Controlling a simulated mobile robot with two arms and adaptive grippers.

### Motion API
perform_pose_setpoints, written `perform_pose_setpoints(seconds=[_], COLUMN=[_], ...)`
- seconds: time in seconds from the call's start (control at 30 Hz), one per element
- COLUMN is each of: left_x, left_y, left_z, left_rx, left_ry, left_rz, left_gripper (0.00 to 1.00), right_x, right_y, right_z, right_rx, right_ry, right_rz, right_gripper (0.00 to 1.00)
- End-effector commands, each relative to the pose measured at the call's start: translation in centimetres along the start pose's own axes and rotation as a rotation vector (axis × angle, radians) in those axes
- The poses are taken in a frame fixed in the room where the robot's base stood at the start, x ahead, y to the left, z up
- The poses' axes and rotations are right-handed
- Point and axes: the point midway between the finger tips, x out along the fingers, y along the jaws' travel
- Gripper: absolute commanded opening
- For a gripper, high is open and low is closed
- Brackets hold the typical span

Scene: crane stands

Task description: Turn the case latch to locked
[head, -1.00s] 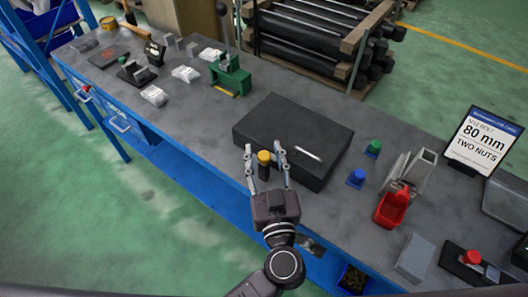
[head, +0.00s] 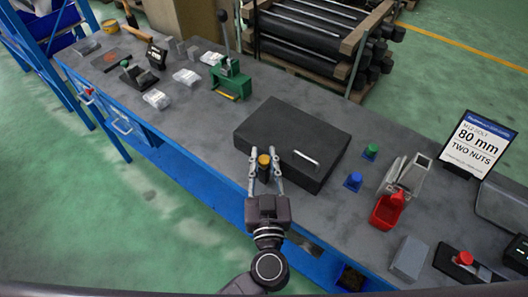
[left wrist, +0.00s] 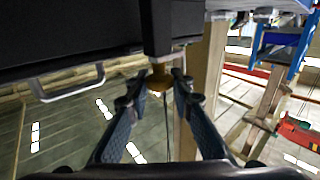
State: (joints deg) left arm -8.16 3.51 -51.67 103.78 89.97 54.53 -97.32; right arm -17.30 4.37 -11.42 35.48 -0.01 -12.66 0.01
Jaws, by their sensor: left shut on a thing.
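The black case (head: 305,135) lies flat on the workbench, and its dark underside or side (left wrist: 70,35) fills the upper left of the left wrist view. The latch (head: 264,161) is a dark piece with a yellow top at the case's near left side. My left gripper (head: 265,168) has its two fingers on either side of the latch and is shut on it. In the left wrist view the latch's brass-coloured part (left wrist: 158,78) sits between the fingertips, partly hidden by them. The latch's exact turn angle is hard to tell. My right gripper is not in view.
A green press (head: 230,80) and several bags stand behind left.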

Motion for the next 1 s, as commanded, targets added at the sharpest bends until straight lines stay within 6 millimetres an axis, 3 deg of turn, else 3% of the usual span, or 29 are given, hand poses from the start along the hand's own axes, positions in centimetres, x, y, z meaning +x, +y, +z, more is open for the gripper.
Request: perform_pose_setpoints(seconds=[0.03, 0.2, 0.43, 0.57, 1.0], left_x=[-0.1, -0.1, 0.0, 0.0, 0.0], left_y=[-0.1, -0.2, -0.2, -0.2, -0.1], left_z=[-0.6, -0.7, -0.2, 0.3, 0.8], left_rx=[0.007, 0.009, 0.01, 0.009, 0.005], left_ry=[-0.004, -0.005, -0.004, -0.003, -0.001], left_rz=[0.032, 0.162, 0.378, 0.501, 0.77], left_gripper=[0.0, 0.0, 0.0, 0.0, 0.0], right_x=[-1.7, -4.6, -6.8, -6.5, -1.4], right_y=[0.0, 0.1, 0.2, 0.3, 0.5], right_z=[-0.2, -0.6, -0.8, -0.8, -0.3], right_rx=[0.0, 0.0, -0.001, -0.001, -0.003], right_ry=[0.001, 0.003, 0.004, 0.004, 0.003], right_rz=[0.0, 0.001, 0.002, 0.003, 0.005], right_gripper=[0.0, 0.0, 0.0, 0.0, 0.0])
